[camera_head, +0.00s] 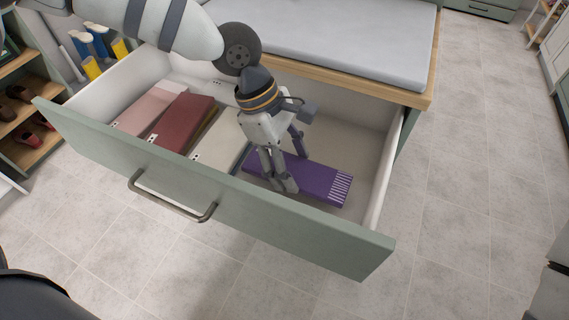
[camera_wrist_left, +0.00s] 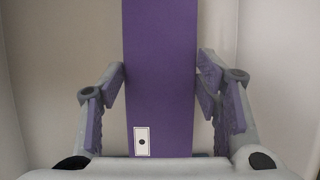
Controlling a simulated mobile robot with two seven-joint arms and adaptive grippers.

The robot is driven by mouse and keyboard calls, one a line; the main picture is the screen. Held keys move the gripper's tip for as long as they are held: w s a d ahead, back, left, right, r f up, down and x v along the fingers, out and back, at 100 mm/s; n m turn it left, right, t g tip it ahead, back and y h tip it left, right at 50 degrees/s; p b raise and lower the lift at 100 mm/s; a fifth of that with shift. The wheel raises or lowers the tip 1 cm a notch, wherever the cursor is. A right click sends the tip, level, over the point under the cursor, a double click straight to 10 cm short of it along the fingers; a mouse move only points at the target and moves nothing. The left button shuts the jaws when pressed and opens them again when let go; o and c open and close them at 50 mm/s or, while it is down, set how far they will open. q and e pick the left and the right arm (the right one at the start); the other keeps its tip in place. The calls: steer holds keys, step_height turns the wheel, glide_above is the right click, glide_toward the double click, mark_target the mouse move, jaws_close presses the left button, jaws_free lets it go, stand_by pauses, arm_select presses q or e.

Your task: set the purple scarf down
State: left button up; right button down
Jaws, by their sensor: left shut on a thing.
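The purple scarf (camera_head: 316,182) is a long flat folded strip with a white-striped end. It is inside the open drawer, at its right side, at or just above the floor; I cannot tell whether it touches. My left gripper (camera_head: 287,172) reaches down from above and is shut on the scarf across its width. In the left wrist view the scarf (camera_wrist_left: 160,60) runs between the two fingers, with a small white tag near the palm. The gripper hides part of the scarf in the head view. My right gripper is not in view.
The green-fronted drawer (camera_head: 120,165) has a metal handle and white walls. Left of the scarf lie a white folded cloth (camera_head: 214,158), a dark red one (camera_head: 183,122) and a pink one (camera_head: 146,106). Bare drawer floor shows right of the scarf. A grey-padded top (camera_head: 340,45) overhangs behind.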

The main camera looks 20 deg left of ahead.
mark_target(289, 168)
arm_select(q)
steer(key=shift+f, duration=1.4)
steer(key=shift+f, duration=0.1)
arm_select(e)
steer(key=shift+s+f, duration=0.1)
arm_select(q)
steer(key=o, duration=1.2)
steer(key=shift+f, duration=0.1)
steer(key=shift+c, duration=0.2)
steer(key=v, duration=1.2)
steer(key=shift+r+p, duration=0.3)
steer(key=shift+p, duration=0.05)
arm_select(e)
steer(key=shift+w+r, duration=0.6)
arm_select(q)
steer(key=shift+d, duration=0.1)
